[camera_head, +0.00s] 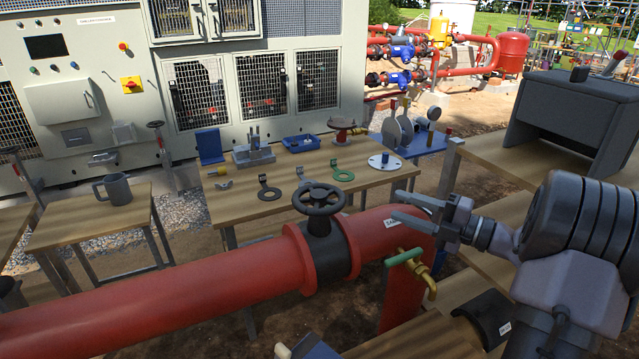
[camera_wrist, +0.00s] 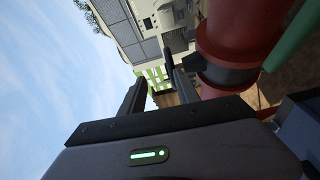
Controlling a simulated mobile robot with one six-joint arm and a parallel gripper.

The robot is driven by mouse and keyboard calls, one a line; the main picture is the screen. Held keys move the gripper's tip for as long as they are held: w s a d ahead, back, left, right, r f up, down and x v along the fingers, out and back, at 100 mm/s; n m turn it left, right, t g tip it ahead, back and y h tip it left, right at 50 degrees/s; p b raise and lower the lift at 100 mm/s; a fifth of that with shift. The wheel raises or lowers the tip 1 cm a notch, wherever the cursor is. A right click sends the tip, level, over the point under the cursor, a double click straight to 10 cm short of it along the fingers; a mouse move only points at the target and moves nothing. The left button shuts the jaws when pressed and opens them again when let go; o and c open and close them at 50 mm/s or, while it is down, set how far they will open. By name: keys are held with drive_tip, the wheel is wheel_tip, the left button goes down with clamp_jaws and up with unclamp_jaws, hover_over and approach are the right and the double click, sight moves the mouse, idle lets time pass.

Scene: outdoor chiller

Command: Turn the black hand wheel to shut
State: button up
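The black hand wheel (camera_head: 319,198) sits level on top of a black valve body (camera_head: 327,250) in the thick red pipe. My gripper (camera_head: 396,206) is to the right of the wheel, at about its height in the picture, with its fingers pointing left towards it. The fingers are apart, with nothing between them, and do not touch the wheel. In the wrist view my gripper (camera_wrist: 158,82) also shows spread fingers. The black valve body (camera_wrist: 228,75) is right of them there. A dark edge beyond the fingers may be the wheel's rim; I cannot tell.
A small brass valve with a green handle (camera_head: 404,257) sticks out near the pipe's bend, below my gripper. The red pipe (camera_head: 150,285) crosses the foreground. A wooden table (camera_head: 240,205) with several parts stands behind the wheel. A grey case (camera_head: 565,118) is on a bench at right.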

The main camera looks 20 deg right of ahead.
sight(336, 202)
drive_tip(key=w+a+b, duration=0.1)
drive_tip(key=w+a, duration=0.2)
drive_tip(key=w+a+f+n+y+b, duration=0.1)
drive_tip(key=w+a, duration=0.2)
drive_tip(key=a, duration=0.1)
drive_tip(key=w+a+f+n+g+b, duration=0.1)
drive_tip(key=w+a+b, duration=0.1)
drive_tip(key=w+a, duration=0.1)
drive_tip(key=shift+w+a+f+y, duration=0.1)
drive_tip(key=shift+a+y, duration=0.3)
drive_tip(key=shift+a, duration=0.05)
drive_tip(key=shift+w+a, duration=0.35)
drive_tip(key=shift+w, duration=0.15)
clamp_jaws()
